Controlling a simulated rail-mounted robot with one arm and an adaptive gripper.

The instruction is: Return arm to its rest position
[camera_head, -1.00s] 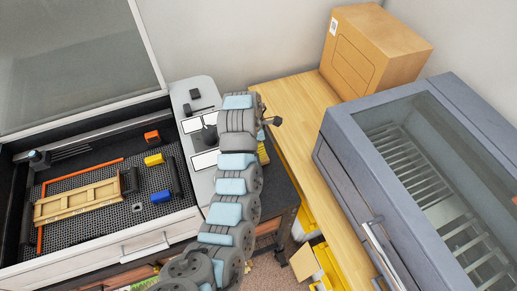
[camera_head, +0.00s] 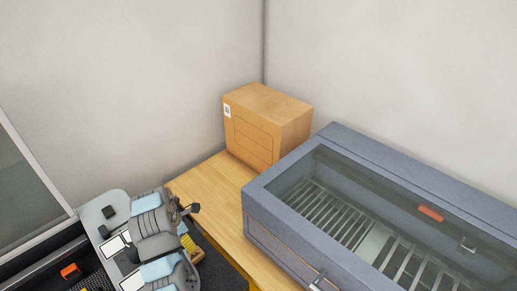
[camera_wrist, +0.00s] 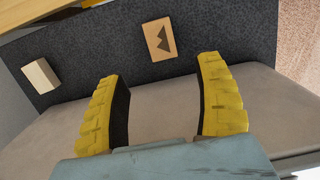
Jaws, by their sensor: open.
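In the wrist view my gripper (camera_wrist: 163,105) has its two yellow fingers spread wide apart with nothing between them. Beyond the fingers lie a pale grey surface and a dark speckled one. In the head view my arm's grey and light blue links show at the lower left. Yellow parts of my gripper (camera_head: 188,244) show at the arm's far end, partly hidden by my links. It is beside the grey panel and in front of the wooden bench.
A wooden box (camera_head: 262,128) stands on the wooden bench (camera_head: 208,190). A grey machine with a glass lid (camera_head: 350,215) is on the right. A grey panel (camera_head: 92,215) is at lower left. A wooden plate with a dark mark (camera_wrist: 158,40) and a cream block (camera_wrist: 41,76) show in the wrist view.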

